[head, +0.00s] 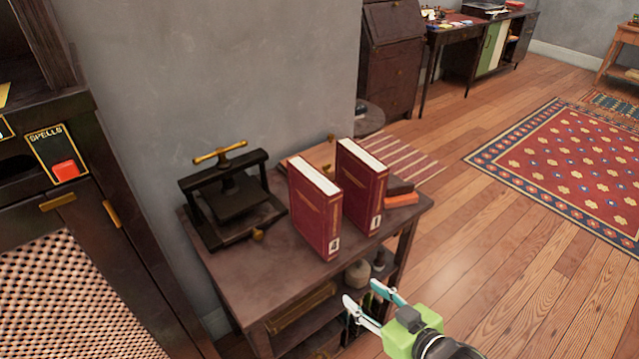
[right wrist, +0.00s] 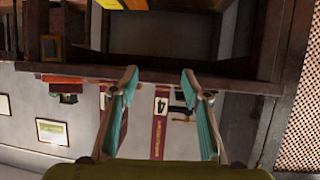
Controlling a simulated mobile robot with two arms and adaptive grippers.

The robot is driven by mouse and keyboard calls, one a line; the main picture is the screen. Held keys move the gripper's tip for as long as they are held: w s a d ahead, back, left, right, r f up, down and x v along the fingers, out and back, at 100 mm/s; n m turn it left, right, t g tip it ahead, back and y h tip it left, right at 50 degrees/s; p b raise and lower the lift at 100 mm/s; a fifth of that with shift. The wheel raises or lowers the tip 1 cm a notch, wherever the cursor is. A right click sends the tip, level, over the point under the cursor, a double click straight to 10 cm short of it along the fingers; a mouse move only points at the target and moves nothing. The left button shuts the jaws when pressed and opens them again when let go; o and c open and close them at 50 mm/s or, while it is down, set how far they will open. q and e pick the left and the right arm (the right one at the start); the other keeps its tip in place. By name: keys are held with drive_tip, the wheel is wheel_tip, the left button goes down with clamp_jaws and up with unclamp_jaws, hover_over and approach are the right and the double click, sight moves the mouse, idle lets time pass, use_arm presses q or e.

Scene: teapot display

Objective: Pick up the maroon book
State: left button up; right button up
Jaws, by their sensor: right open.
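Two maroon books stand upright on a dark wooden side table (head: 245,290). The left maroon book (head: 316,212) and the right maroon book (head: 362,190) have cream page tops and white labels low on their spines. My right gripper (head: 362,292) is open and empty, in front of the table and below its top, apart from both books. In the right wrist view, which looks upside down, the left book's spine (right wrist: 158,135) with a label reading 4 shows between the open fingers (right wrist: 160,72). The other book is partly hidden behind a finger there. My left gripper is not in view.
A dark book press (head: 232,200) stands on the table left of the books. A dark book and an orange one (head: 402,199) lie right of them. Small items sit on the shelf below. A dark cabinet (head: 60,230) is at left. Open wooden floor lies to the right.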

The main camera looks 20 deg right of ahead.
sight(335, 205)
wheel_tip(335, 205, up, 19)
drive_tip(key=w+t+y+p, duration=0.1)
drive_tip(key=t+y+p, duration=0.2)
drive_tip(key=t+p, duration=0.1)
drive_tip(key=shift+n, duration=0.4)
drive_tip(key=x, duration=0.4)
drive_tip(key=p+x, duration=0.1)
drive_tip(key=x, duration=0.3)
drive_tip(key=shift+w+a, duration=0.2)
drive_tip(key=shift+a, duration=0.1)
drive_tip(key=shift+p+x, duration=0.45)
drive_tip(key=shift+x, duration=2.35)
drive_tip(key=shift+d+f, duration=0.15)
drive_tip(key=shift+f, duration=0.05)
clamp_jaws()
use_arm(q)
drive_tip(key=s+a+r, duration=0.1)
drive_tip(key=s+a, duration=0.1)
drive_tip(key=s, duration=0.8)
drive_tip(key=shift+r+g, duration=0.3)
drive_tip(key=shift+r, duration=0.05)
use_arm(e)
drive_tip(key=shift+r, duration=0.2)
